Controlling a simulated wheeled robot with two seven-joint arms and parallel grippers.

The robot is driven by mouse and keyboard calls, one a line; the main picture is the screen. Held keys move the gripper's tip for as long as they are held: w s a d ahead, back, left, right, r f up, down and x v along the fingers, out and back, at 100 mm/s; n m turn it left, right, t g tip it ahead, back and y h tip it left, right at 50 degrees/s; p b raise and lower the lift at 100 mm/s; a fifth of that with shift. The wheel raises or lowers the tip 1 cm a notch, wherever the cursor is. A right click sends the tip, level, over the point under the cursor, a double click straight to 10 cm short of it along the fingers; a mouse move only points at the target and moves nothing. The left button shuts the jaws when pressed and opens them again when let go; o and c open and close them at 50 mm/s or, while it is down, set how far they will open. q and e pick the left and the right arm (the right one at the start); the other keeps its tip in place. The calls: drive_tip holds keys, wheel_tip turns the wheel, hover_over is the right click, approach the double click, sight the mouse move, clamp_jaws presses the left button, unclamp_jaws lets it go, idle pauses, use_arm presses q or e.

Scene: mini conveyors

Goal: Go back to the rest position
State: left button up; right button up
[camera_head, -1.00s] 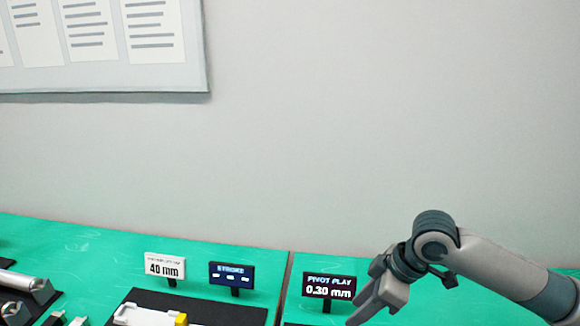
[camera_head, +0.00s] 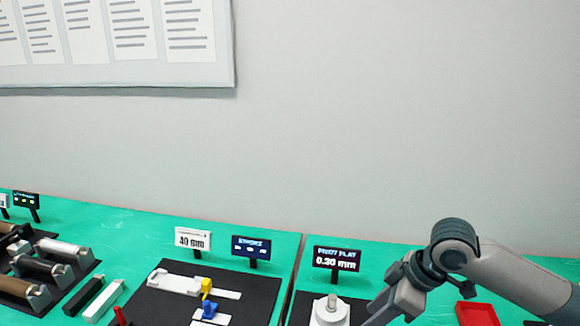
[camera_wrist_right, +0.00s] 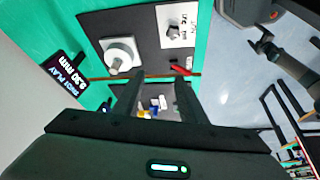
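My right gripper (camera_head: 385,308) hangs at the lower right of the head view, above the green table, its fingertips near the bottom edge. In the right wrist view the two fingers of this gripper (camera_wrist_right: 160,95) stand apart with nothing held between them. The right arm comes in from the right edge, bent at the wrist. My left gripper does not show in the head view.
A pivot station (camera_head: 330,312) with a "PIVOT PLAY 0.30 mm" sign (camera_head: 336,258) stands left of the gripper. A red tray (camera_head: 476,314) lies under the arm. Rollers (camera_head: 40,268) and a slide fixture (camera_head: 178,283) lie left. The air above the table is clear.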

drive_tip(key=s+a+f+m+t+y, duration=0.1)
drive_tip(key=s+a+f+m, duration=0.1)
drive_tip(key=s+a+f, duration=0.45)
drive_tip(key=s+a+f+m+t, duration=0.1)
drive_tip(key=s+f, duration=0.3)
drive_tip(key=f, duration=0.5)
drive_tip(key=s+d+f+m+h, duration=0.35)
drive_tip(key=s+d+f, duration=0.2)
drive_tip(key=s, duration=0.45)
drive_tip(key=s+d+f+m+h, duration=0.2)
drive_tip(key=s+d+f+m, duration=0.2)
drive_tip(key=s+d, duration=0.4)
drive_tip(key=s+a+f+g+b, duration=0.1)
drive_tip(key=s+f+g+b, duration=0.15)
drive_tip(key=f, duration=2.95)
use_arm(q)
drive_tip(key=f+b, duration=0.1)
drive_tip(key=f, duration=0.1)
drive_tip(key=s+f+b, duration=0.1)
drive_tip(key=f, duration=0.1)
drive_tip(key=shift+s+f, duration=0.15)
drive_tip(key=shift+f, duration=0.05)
use_arm(e)
drive_tip(key=s+d+f, duration=0.3)
drive_tip(key=s+f, duration=1.5)
drive_tip(key=shift+f+g, duration=0.2)
drive_tip(key=shift+g, duration=0.15)
